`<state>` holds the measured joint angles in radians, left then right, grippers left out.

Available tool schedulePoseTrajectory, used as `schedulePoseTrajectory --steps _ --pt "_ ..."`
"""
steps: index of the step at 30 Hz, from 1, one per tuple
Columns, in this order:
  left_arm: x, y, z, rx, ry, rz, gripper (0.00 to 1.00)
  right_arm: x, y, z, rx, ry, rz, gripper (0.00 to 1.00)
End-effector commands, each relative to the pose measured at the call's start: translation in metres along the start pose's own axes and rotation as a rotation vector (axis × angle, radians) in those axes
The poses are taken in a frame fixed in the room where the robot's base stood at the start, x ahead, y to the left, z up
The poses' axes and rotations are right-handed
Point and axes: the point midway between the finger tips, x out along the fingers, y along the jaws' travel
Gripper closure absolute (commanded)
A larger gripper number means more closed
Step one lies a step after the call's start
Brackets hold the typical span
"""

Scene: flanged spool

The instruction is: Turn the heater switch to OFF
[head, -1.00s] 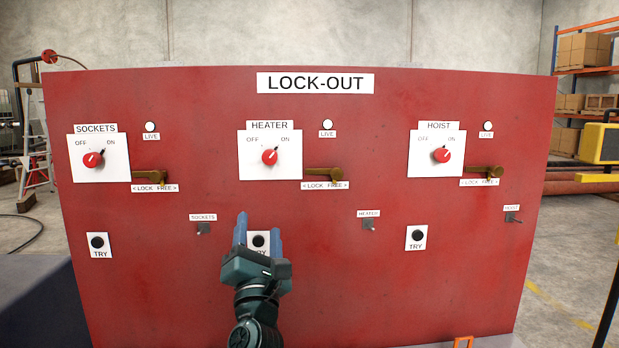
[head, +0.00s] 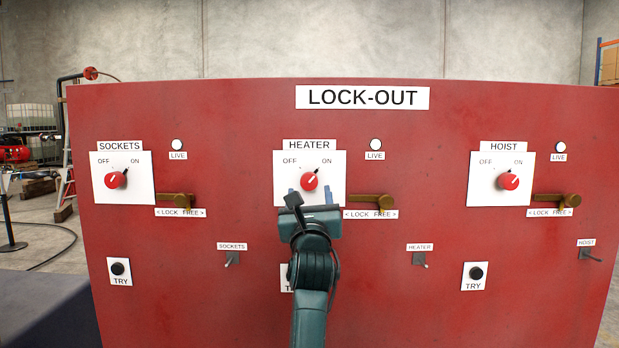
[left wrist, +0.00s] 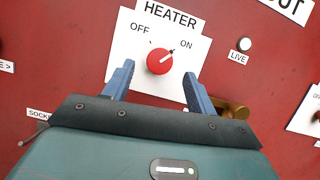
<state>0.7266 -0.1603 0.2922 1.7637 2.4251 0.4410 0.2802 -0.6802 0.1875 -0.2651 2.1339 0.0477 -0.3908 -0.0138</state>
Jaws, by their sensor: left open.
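The heater switch is a red round knob (head: 309,181) on a white plate (head: 283,170) under the HEATER label, with OFF at its upper left and ON at its upper right. Its pointer aims up and right, toward ON. It also shows in the left wrist view as a red knob (left wrist: 159,61). My left gripper (head: 310,194) is open and empty, just below the knob in the head view. In the left wrist view its two blue fingers (left wrist: 157,82) stand apart, one at each lower side of the knob, apparently not touching it. My right gripper is not in view.
A brass lock lever (head: 372,201) sits right of the heater plate; it shows near the right finger (left wrist: 230,108). Similar SOCKETS (head: 116,180) and HOIST (head: 509,181) knobs flank it. The heater toggle (head: 419,259) is lower right. The heater live lamp (head: 376,144) is white.

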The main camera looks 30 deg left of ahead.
Motion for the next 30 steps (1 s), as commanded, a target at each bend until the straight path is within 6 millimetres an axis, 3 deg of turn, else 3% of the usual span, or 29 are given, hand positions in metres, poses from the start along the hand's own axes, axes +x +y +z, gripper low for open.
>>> schedulePoseTrajectory --steps 3,10,22,30 --pt "0.026 0.0 0.003 -0.001 -0.001 0.0 0.43 -0.003 0.001 -0.005 -0.012 -0.002 0.003 0.64" --pt "0.054 0.0 0.001 -0.001 -0.001 0.0 0.43 -0.003 0.001 -0.006 -0.021 -0.007 0.006 0.64" --pt "0.061 0.0 0.0 0.001 -0.001 0.0 0.43 -0.001 0.001 -0.003 -0.015 -0.015 0.01 0.64" --pt "0.061 0.0 0.0 0.001 -0.001 0.0 0.64 -0.001 0.002 -0.006 -0.012 -0.008 0.013 0.64"
